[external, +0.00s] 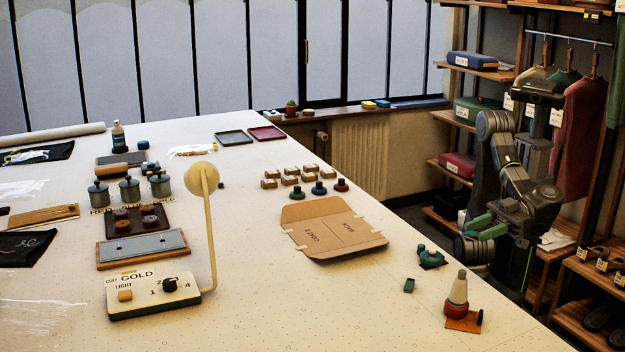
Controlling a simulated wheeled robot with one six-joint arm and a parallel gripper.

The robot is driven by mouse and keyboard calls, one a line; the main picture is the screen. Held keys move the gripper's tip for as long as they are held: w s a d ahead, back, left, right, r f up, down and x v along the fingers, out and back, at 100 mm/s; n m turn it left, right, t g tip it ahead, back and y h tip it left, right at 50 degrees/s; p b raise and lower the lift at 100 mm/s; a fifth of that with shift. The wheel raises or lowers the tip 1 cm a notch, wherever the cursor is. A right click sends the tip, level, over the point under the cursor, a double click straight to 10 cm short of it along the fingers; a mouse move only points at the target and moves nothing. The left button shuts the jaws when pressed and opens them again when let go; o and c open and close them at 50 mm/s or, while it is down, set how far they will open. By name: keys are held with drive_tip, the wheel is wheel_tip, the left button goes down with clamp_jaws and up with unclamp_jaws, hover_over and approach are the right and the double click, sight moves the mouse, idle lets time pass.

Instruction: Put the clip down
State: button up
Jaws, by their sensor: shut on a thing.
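My arm stands at the right, beyond the table's right edge. My gripper (484,228) is at its end, with green parts showing near the edge of the table (365,305). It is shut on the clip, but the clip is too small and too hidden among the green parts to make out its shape. A small teal piece (409,285) lies on the table to the lower left of my gripper. A green object on a dark pad (431,258) stands near the right edge.
A cone-shaped object (457,291) stands on an orange-brown base at the right edge. A flat cardboard piece (333,228) lies left of my gripper. A lamp control box (154,295) sits front left. The front middle is clear.

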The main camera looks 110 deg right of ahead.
sight(472, 284)
wheel_tip(472, 284, down, 13)
drive_tip(key=shift+f+b, duration=0.1)
drive_tip(key=shift+b, duration=0.75)
drive_tip(key=shift+f+b, duration=0.15)
drive_tip(key=shift+b, duration=0.2)
drive_tip(key=o, duration=0.9)
drive_tip(key=shift+o, duration=0.2)
drive_tip(key=shift+r+p, duration=0.25)
drive_tip(key=shift+p, duration=0.1)
drive_tip(key=s+r, duration=0.1)
drive_tip(key=s, duration=1.1)
drive_tip(key=shift+a+r, duration=0.3)
drive_tip(key=shift+r, duration=0.05)
drive_tip(key=shift+w, duration=0.1)
